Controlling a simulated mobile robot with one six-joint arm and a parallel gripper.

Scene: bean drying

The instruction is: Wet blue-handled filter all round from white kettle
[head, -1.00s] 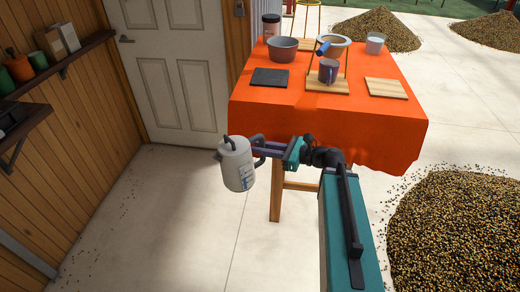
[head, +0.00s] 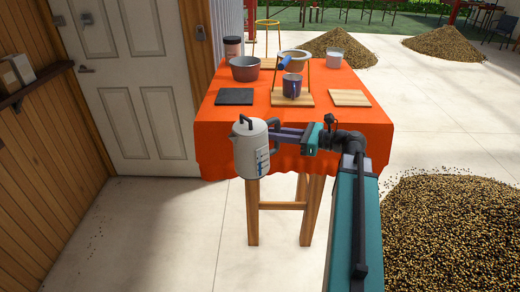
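My gripper (head: 277,136) is shut on the handle of the white kettle (head: 251,150). It holds the kettle upright in the air in front of the table's near edge. Blue marks show on the kettle's side. The blue-handled filter (head: 295,55) sits in a stand (head: 308,80) on a wooden base, its blue handle (head: 285,63) pointing toward the front left. A dark purple mug (head: 292,86) stands below the filter on the base. The inside of the filter is too small to make out.
The orange-covered table (head: 215,115) also holds a grey-brown bowl (head: 244,68), a dark slab (head: 235,97), a wooden board (head: 349,98), a glass (head: 335,60), a jar (head: 232,46) and a yellow-ringed stand (head: 267,23). A bean heap (head: 455,225) lies at right.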

